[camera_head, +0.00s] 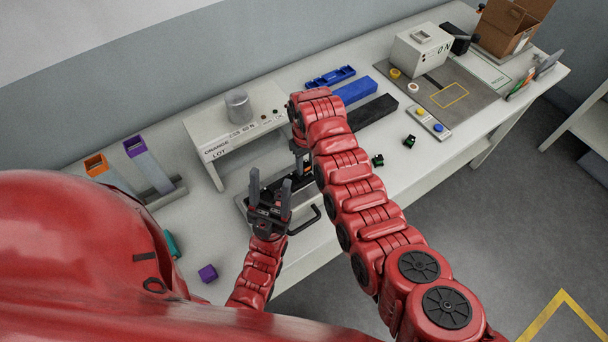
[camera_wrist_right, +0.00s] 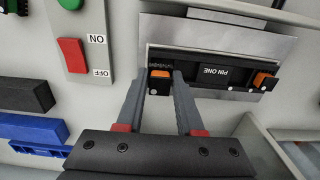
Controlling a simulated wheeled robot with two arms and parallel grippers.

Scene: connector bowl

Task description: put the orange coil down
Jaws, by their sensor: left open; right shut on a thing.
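In the right wrist view, my right gripper (camera_wrist_right: 160,82) is shut on a small black piece with an orange top, the orange coil (camera_wrist_right: 160,74). The coil is at the left end of a black holder (camera_wrist_right: 212,76) marked PIN ONE on a grey plate. I cannot tell whether it rests in the holder or is just above it. A second orange-topped piece (camera_wrist_right: 263,80) is at the holder's right end. In the head view, my right arm hides most of that gripper and the coil. My left gripper (camera_head: 270,182) is open and empty, in front of the holder area.
A grey stand (camera_head: 222,142) marked ORANGE LOT bears a metal cylinder (camera_head: 238,106). Orange-topped (camera_head: 97,165) and purple-topped (camera_head: 136,147) bins stand left. A purple cube (camera_head: 208,272) lies near the front edge.

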